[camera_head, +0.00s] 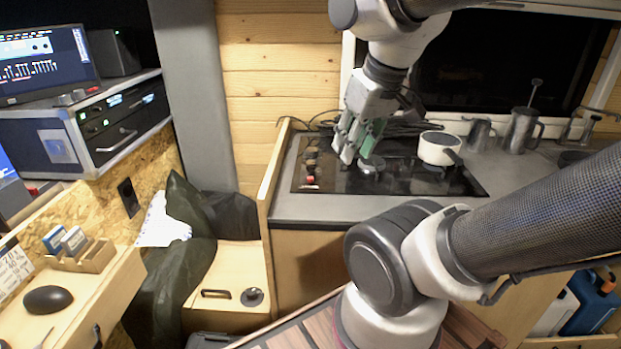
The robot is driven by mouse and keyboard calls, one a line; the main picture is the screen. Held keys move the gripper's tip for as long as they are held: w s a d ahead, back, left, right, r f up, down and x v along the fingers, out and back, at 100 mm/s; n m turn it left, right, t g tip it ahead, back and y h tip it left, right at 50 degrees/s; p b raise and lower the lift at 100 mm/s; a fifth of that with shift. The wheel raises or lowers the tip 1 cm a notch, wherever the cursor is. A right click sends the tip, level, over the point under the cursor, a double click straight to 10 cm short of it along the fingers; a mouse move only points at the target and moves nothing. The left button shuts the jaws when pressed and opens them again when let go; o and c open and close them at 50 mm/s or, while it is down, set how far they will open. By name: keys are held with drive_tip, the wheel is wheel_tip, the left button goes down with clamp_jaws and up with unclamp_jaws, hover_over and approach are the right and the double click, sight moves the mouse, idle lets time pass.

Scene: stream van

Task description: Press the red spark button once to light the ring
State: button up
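The red spark button (310,180) is a small red spot at the front left of the black hob (330,186), below a column of dark knobs (311,154). My gripper (354,157) points down over the left part of the hob, right of the button and apart from it in the picture. Its grey fingers with green parts overlap in this view, so the gap between them is unclear. Nothing shows held in it. A round burner (371,164) lies just below and right of the fingertips. No flame is visible on it.
A white pot (440,147) stands on the hob's right side. Metal jugs (522,130) stand farther right on the counter. Dark cables (405,125) lie behind the hob. A wooden side panel (272,170) rises at the counter's left end. The hob's front left is clear.

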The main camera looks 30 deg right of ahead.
clamp_jaws()
idle(1.0)
